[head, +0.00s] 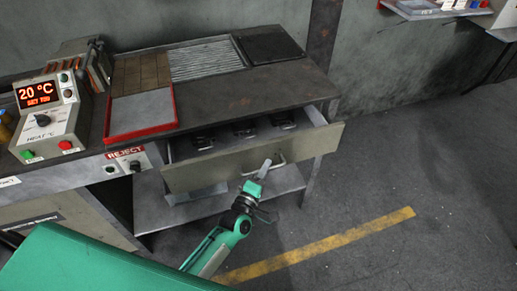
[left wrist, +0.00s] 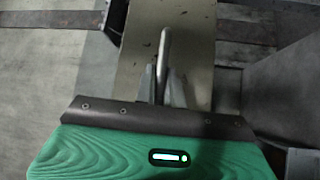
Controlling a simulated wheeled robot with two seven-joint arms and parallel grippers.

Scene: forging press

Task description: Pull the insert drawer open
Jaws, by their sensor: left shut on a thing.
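The insert drawer (head: 245,160) under the bench top stands pulled out, with its tan front panel clear of the bench. Several dark inserts lie inside it, among them one in the middle (head: 243,129). A pale bar handle (head: 277,160) is on the drawer front. My left gripper (head: 264,169) is at this handle and shut on it. In the left wrist view the fingers (left wrist: 163,88) close around the handle bar (left wrist: 164,48) in front of the tan panel (left wrist: 190,25). My right gripper is not in view.
The bench (head: 270,75) carries a red-rimmed tray (head: 173,107), a ribbed plate and a dark plate. A heater control box (head: 45,115) reading 20 °C stands at the left. A lower shelf (head: 160,214) is below the drawer. The floor (head: 400,170) to the right is clear, with a yellow line.

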